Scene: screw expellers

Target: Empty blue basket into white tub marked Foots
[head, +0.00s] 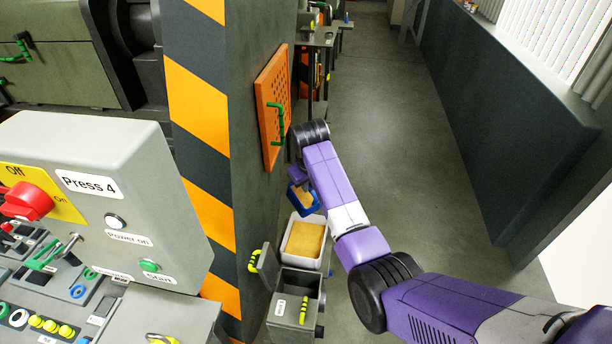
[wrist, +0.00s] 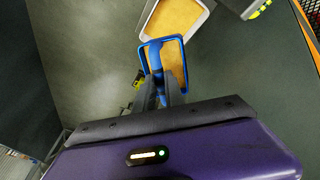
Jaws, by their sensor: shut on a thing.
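The blue basket (head: 304,212) holds yellow-tan meal and hangs from my gripper, close behind the white tub (head: 301,263) in the head view. In the wrist view the basket (wrist: 185,66) looks level, with the meal inside it. My gripper (wrist: 164,92) is shut on its blue handle; in the head view my gripper (head: 297,176) is small and partly hidden by my arm. The white tub also shows at the top of the wrist view (wrist: 144,22), cut off by the edge. It contains yellow-tan meal. I cannot see a Foots label on it.
A grey bin (head: 286,312) with an open lid and yellow handles stands just in front of the tub. A striped pillar (head: 205,150) with an orange perforated panel (head: 272,105) stands close at left. The floor aisle (head: 400,120) to the right is clear.

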